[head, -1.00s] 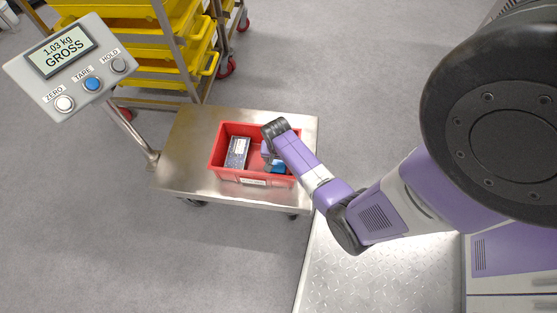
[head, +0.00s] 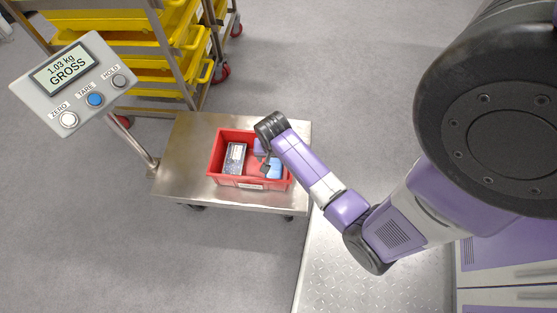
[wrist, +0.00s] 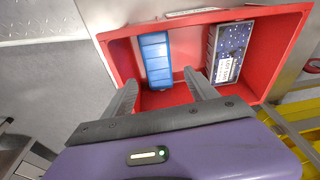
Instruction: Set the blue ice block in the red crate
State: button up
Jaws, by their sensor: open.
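The blue ice block (wrist: 156,60) lies inside the red crate (wrist: 122,62), near one wall; it also shows in the head view (head: 274,169), partly hidden by my arm. The crate (head: 233,178) stands on the steel platform. My gripper (wrist: 160,80) is open. In the wrist view its fingers point into the crate at the near end of the block, spread wider than the block, with no visible grip on it. In the head view my gripper (head: 265,155) is over the crate's right part, mostly hidden behind my wrist.
A dark speckled box with a white label (head: 235,158) is in the crate's left part. A scale display (head: 72,77) on a post reads 1.03 kg gross. A rack of yellow trays (head: 160,62) stands behind the platform (head: 185,150). Bare platform surrounds the crate.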

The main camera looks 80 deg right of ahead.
jog(key=s+a+r+n+t+h, duration=0.1)
jog(key=s+a+r+n+t, duration=0.1)
jog(key=a+r+n+t, duration=0.35)
jog(key=s+a+r+n+t, duration=0.2)
jog(key=a+n, duration=0.1)
jog(key=a, duration=0.6)
jog(key=s+a+r+n+t+y, duration=0.1)
jog(key=a+r+n+t, duration=0.1)
jog(key=r, duration=0.6)
jog(key=s+a+r+n+t+y, duration=0.1)
jog(key=s+a+r+n+t, duration=0.1)
jog(key=a+r, duration=0.3)
jog(key=s+a+r+n+t+y, duration=0.1)
jog(key=s+a+r+n+t, duration=0.1)
jog(key=r, duration=0.9)
jog(key=shift+a+r+n+t, duration=0.4)
jog(key=shift+a+n, duration=0.15)
jog(key=shift+a, duration=0.25)
notch_tip(320, 180, up, 12)
jog(key=p, duration=1.1)
jog(key=shift+f+p, duration=0.15)
jog(key=shift+p, duration=0.25)
